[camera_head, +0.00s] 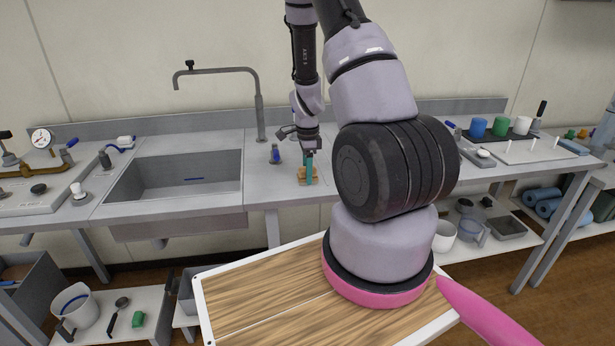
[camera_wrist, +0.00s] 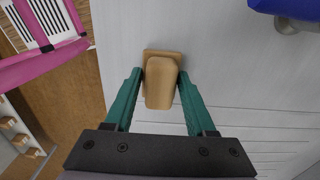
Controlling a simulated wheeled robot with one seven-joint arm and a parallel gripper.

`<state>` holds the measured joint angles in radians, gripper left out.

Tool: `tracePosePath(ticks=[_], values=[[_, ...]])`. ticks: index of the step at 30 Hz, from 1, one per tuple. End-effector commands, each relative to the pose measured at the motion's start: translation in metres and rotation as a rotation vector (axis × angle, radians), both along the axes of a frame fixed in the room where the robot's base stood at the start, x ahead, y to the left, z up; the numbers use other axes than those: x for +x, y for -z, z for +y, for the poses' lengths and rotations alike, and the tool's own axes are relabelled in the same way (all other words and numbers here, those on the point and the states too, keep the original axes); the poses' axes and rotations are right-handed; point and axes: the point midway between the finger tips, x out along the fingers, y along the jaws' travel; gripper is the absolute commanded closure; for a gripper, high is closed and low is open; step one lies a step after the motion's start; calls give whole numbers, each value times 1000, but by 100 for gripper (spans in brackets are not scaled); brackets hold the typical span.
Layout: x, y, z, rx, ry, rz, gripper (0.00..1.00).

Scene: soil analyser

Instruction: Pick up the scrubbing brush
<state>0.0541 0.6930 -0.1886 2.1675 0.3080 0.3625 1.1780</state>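The scrubbing brush (camera_wrist: 160,85) is a tan wooden block with a raised, rounded grip. In the wrist view it lies on the pale countertop between the fingertips of my gripper (camera_wrist: 160,80). One teal finger is on each side of the grip, with a narrow gap seen on the left; contact on the right is hard to tell. In the head view the brush (camera_head: 302,176) sits on the counter right of the sink, partly hidden by the teal fingers of my gripper (camera_head: 309,168), which points down at it. The bristles are not visible.
A sink (camera_head: 185,180) with a tall faucet (camera_head: 259,110) is to the left. Blue (camera_head: 478,127), green (camera_head: 501,126) and white (camera_head: 522,125) cups are at the right. The counter's front edge is close to the brush.

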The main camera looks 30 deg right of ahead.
Motion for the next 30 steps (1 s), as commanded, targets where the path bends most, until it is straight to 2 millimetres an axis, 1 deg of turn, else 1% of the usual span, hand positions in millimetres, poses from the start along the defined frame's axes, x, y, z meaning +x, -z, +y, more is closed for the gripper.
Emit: tracePosePath(ticks=[1, 2, 3, 11, 14, 17, 24, 27, 30], values=[[0, 0, 0, 0, 0, 0, 74], [0, 0, 0, 0, 0, 0, 85], [0, 0, 0, 0, 0, 0, 100], [0, 0, 0, 0, 0, -1, 100], [1, -4, 0, -1, -1, -2, 100], [1, -17, 0, -1, 0, -4, 100], [1, -65, 1, 0, -1, -5, 100], [1, -82, 0, -1, -1, -4, 100], [1, -93, 0, -1, -2, -3, 100]])
